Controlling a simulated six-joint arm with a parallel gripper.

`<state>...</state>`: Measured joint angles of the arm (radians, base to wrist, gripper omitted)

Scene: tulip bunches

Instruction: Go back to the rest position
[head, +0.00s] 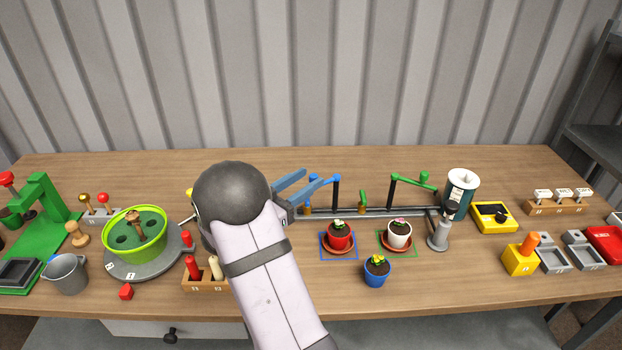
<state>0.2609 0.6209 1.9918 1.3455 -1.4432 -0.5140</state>
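My gripper (322,175) is left of the middle of the head view, above the back half of the table. Its two blue-grey fingers point right and away, with a clear gap between them. It looks open, and I see nothing held in it. My arm comes up from the bottom edge and hides part of the table behind it. No rest position is marked in view.
A pipe (380,212) with blue and green taps lies right of my gripper. Red (339,236), white (400,234) and blue (377,270) flower pots stand before it. A green planter (158,249) on a turntable is left. The front right-centre is clear.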

